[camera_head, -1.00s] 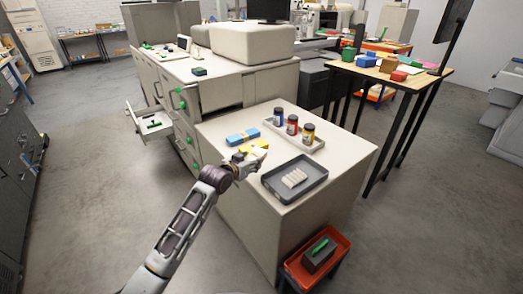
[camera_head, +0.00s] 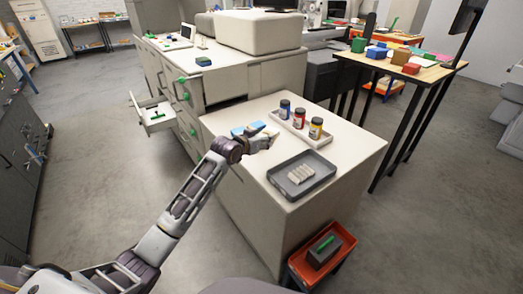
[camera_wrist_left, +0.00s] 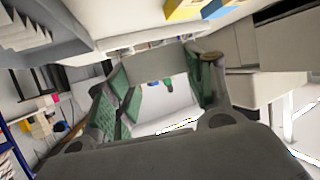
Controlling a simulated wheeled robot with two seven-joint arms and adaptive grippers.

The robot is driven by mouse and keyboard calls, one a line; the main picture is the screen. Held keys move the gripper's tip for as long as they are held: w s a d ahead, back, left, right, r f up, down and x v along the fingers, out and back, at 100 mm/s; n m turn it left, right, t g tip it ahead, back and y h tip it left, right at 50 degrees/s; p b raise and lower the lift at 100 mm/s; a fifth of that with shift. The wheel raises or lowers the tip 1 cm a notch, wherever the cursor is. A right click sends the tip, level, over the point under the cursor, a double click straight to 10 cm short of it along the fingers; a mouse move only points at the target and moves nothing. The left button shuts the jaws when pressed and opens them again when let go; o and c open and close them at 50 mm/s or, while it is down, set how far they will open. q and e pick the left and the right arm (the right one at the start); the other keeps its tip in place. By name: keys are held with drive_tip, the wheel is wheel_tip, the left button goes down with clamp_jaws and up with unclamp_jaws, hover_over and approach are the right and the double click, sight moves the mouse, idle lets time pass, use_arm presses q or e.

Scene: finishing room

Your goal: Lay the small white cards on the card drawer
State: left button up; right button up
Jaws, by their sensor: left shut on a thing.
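Several small white cards (camera_head: 300,172) lie in a row in a grey tray (camera_head: 284,190) on the white counter; they also show at the upper left of the left wrist view (camera_wrist_left: 22,32). My left gripper (camera_head: 268,138) is above the counter, behind the tray and in front of the bottle tray. In the left wrist view its green-padded fingers (camera_wrist_left: 160,100) are shut on a pale, flat thing (camera_wrist_left: 168,112) that looks like a white card. An open drawer (camera_head: 158,121) with a green item in it juts from the cabinet at the left; I take it as the card drawer. My right gripper is not in view.
A white tray (camera_head: 321,141) with blue, red and yellow bottles stands behind my gripper. A blue block (camera_head: 240,131) is close beside the gripper. An orange bin (camera_head: 297,260) stands below the counter. The floor left of the counter is clear.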

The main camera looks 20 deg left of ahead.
use_arm(q)
drive_tip(key=shift+f, duration=0.55)
wheel_tip(320, 180, down, 4)
drive_tip(key=shift+f+b, duration=0.1)
drive_tip(key=shift+b, duration=0.2)
drive_tip(key=shift+f, duration=0.3)
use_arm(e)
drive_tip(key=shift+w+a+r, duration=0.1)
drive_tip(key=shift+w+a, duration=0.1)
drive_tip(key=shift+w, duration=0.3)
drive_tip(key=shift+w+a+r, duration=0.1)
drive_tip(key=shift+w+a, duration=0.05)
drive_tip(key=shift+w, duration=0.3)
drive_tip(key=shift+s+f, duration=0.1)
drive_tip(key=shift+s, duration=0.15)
use_arm(q)
drive_tip(key=shift+f, duration=0.1)
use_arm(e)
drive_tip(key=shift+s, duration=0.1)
